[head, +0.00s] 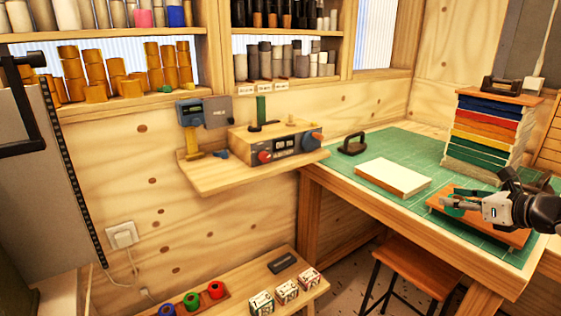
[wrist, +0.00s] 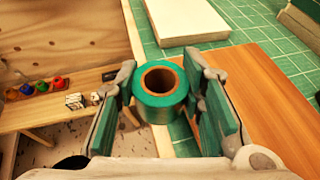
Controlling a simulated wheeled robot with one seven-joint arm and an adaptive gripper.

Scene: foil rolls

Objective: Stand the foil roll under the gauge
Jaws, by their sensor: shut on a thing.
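A green foil roll with a brown core (wrist: 178,112) is between the fingers of my gripper (wrist: 160,100), its open end facing the wrist camera. My gripper is shut on it, over the green mat by the wooden board. In the head view my gripper (head: 452,205) is at the right, and the roll (head: 455,211) is partly hidden by it. The gauge (head: 189,112), a blue-grey unit with a small display, is on the wall above the left end of a wooden shelf. A yellow-orange piece (head: 193,143) is below it.
The wall shelf (head: 215,180) also bears a control box (head: 278,143) with a green upright piece on top. A white-topped block (head: 393,178), a stack of coloured boards (head: 487,128) and a wooden board (wrist: 262,90) lie on the green mat (head: 400,145). A stool (head: 425,270) stands below.

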